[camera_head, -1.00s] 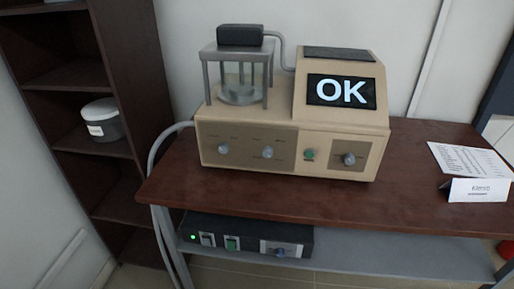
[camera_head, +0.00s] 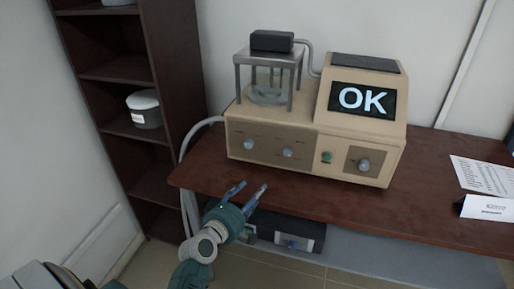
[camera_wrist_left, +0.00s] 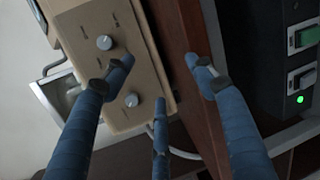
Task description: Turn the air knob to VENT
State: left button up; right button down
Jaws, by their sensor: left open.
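A beige machine (camera_head: 330,140) with a lit "OK" screen (camera_head: 362,99) stands on the brown table. Its front has a left knob (camera_head: 248,144), a middle knob (camera_head: 288,151), a green button (camera_head: 326,156) and a right knob (camera_head: 363,165). Their labels are too small to read, so I cannot tell which is the air knob. My left gripper (camera_head: 248,189) is open and empty, in front of and below the left knobs, apart from the panel. In the left wrist view, the open fingers (camera_wrist_left: 160,66) show with two panel knobs (camera_wrist_left: 105,42) (camera_wrist_left: 131,100) beyond. My right gripper is out of view.
The brown table (camera_head: 425,200) has a front edge close to my left gripper. A black box with switches (camera_wrist_left: 302,60) sits on the shelf below. A paper sheet (camera_head: 484,174) and a name card (camera_head: 485,207) lie at right. A dark shelf unit (camera_head: 115,70) stands at left.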

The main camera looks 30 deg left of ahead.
aim_at(247, 146)
pick_arm(q)
jog(key=w+a+r+n+t+y, duration=0.2)
jog(key=a+r+n+y, duration=0.1)
jog(key=a+r+n, duration=0.35)
jog(key=x, duration=1)
jog(key=shift+w+a+r, duration=0.2)
jog(key=shift+a+r, duration=0.1)
jog(key=shift+r, duration=0.05)
jog(key=shift+m, duration=0.25)
grip_shut()
